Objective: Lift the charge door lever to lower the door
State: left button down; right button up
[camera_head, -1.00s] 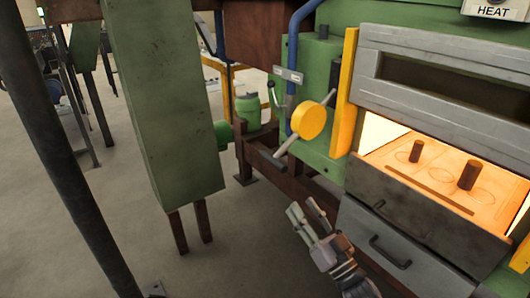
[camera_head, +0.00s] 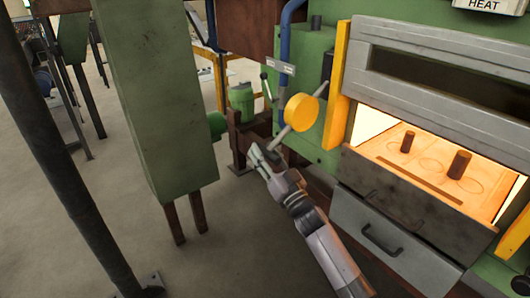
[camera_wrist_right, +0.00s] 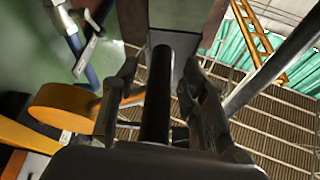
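The charge door lever (camera_head: 301,112) has a round yellow disc and a grey bar slanting down to the left on the green furnace side. The disc also shows in the right wrist view (camera_wrist_right: 65,105). My right gripper (camera_head: 262,158) is at the bar's lower end in the head view. In the right wrist view its fingers (camera_wrist_right: 160,72) stand apart on either side of a dark bar (camera_wrist_right: 157,95), which looks like the lever's handle, with gaps showing. A grey slotted panel (camera_head: 400,68), apparently the door, sits above the glowing furnace opening. My left gripper is out of view.
Two dark billets (camera_head: 459,164) stand upright on the glowing hearth. A grey drawer-like front (camera_head: 365,222) with a handle is below. A green box-shaped column (camera_head: 160,100) stands left of the lever. A yellow upright bar (camera_head: 337,85) edges the opening.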

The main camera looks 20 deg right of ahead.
grip_shut()
dwell(0.6)
jog(key=shift+w, duration=0.1)
